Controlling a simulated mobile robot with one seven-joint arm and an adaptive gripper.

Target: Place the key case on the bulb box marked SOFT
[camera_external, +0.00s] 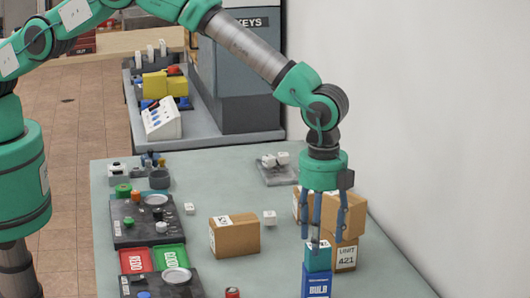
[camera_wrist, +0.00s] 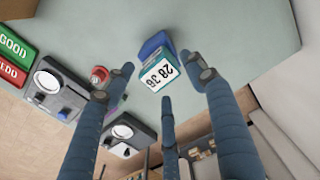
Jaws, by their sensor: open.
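A small teal case (camera_external: 317,259), which I take to be the key case, appears to sit on top of a blue box (camera_external: 317,283) at the front edge of the picture. In the wrist view the teal case (camera_wrist: 161,75) shows a white label with dark numbers, and the blue box (camera_wrist: 154,44) shows behind it. White lettering shows on the blue box, but I cannot read SOFT. My gripper (camera_external: 327,243) is open just above the case, pointing down. In the wrist view its fingers (camera_wrist: 164,80) are spread around the case, with gaps visible.
Cardboard boxes stand close behind my gripper (camera_external: 345,255) and to its left (camera_external: 235,235). Dark trays (camera_external: 128,238) and red and green signs (camera_external: 136,261) lie at the left. A red-topped item (camera_external: 232,293) is at the front. The right side of the table (camera_external: 385,270) is clear beside the wall.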

